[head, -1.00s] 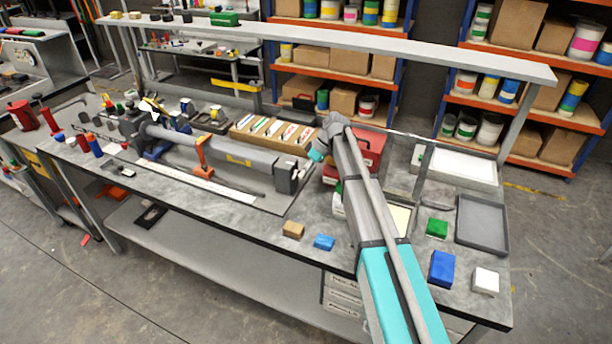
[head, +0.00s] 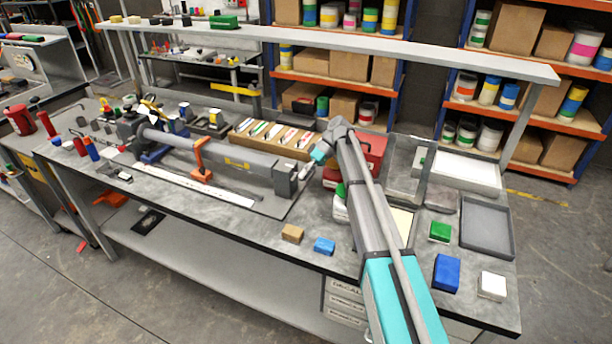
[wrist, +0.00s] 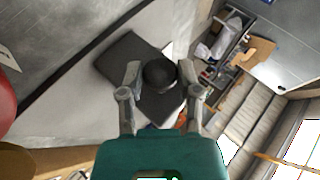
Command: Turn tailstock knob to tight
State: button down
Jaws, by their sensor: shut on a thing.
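The tailstock is the dark grey block (head: 286,179) at the right end of the long grey lathe-like fixture on the bench. Its knob (wrist: 159,74) is a dark, round cap in the wrist view, in front of the dark block (wrist: 125,62). My gripper (wrist: 160,80) has one finger on each side of the knob and is shut on it. In the head view my gripper (head: 305,171) is small and partly hidden beside the right end of the tailstock. No tight or loose marking on the knob can be read.
A red toolbox (head: 370,150) stands close behind my arm. A tan block (head: 292,234) and a blue block (head: 324,245) lie near the bench's front edge. A grey tray (head: 486,226) is at the right. An overhead shelf (head: 400,48) spans the bench's back.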

jog(key=shift+c, duration=1.6)
grip_release()
jog(key=shift+s+r+p, duration=0.1)
jog(key=shift+r+p, duration=0.05)
jog(key=shift+p, duration=0.25)
jog(key=s+d+r+n+t+h+p, duration=0.15)
jog(key=r+t+p, duration=0.25)
jog(key=r+p, duration=0.4)
jog(key=s+d+r+n+t+h+p, duration=0.1)
jog(key=d+r+t+h+p, duration=0.25)
jog(key=p, duration=0.65)
jog(key=s+d+f+m+b, duration=0.3)
jog(key=s+d+f+b, duration=0.1)
jog(key=s, duration=0.2)
jog(key=s+d+f+m+h+b, duration=0.1)
jog(key=s+d+f+m+b, duration=0.3)
jog(key=s+d, duration=0.1)
jog(key=s+d+f+m+b, duration=0.4)
jog(key=s+d+b, duration=0.1)
jog(key=s, duration=0.2)
jog(key=shift+s+d+f+m+g+h, duration=0.2)
jog(key=shift+s+f+m+g+h, duration=0.05)
jog(key=shift+s+f+g+h, duration=0.15)
jog(key=shift+s+d+f+m+b, duration=0.3)
jog(key=shift+s+d+m+b, duration=0.1)
jog(key=shift+s, duration=0.1)
